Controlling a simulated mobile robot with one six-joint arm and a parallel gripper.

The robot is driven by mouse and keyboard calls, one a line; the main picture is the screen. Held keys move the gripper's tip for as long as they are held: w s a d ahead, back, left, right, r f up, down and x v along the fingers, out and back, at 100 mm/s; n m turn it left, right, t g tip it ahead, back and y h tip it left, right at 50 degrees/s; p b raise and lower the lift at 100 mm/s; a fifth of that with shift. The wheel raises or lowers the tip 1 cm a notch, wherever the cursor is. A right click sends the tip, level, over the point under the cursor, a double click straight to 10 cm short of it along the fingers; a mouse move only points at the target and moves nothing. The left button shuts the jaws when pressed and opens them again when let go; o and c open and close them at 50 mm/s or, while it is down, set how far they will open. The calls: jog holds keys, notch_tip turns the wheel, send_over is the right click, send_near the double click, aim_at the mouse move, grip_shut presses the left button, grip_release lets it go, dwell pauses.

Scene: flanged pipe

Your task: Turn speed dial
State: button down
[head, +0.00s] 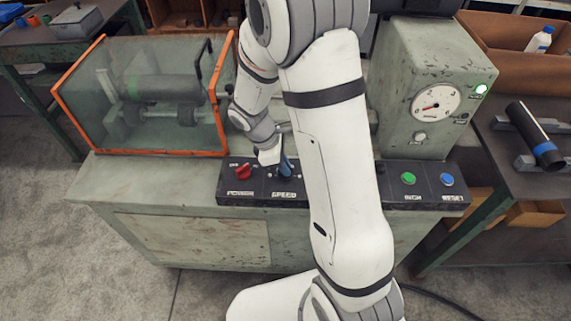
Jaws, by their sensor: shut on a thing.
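The speed dial (284,174) is on the black control panel (233,196) along the machine's front edge, above the label SPEED. Only a dark part of it shows. My gripper (283,165) comes down from above and is shut on the dial. The fingers and part of my arm cover most of the dial, so its pointer setting cannot be read. A round gauge (436,103) with a white face and red needle is on the grey-green cabinet at the right.
A red power knob (243,171) sits close to the left of the dial. Green (408,178) and blue (446,180) buttons are at the panel's right. An orange-framed clear guard (152,95) stands at the left. My arm hides the panel's middle.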

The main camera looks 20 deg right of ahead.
jog(key=shift+d, duration=0.1)
jog(key=shift+m, duration=0.4)
jog(key=m+g, duration=0.1)
jog(key=m, duration=0.1)
jog(key=m+y, duration=0.1)
jog(key=m, duration=0.1)
jog(key=shift+m+g, duration=0.4)
jog(key=m+y, duration=0.1)
jog(key=m, duration=0.2)
jog(key=m+g+y, duration=0.1)
jog(key=m, duration=0.2)
jog(key=shift+w, duration=0.1)
jog(key=c, duration=1.5)
grip_release()
jog(key=shift+r, duration=0.1)
jog(key=v, duration=0.7)
jog(key=shift+w+r, duration=0.2)
jog(key=shift+r, duration=0.1)
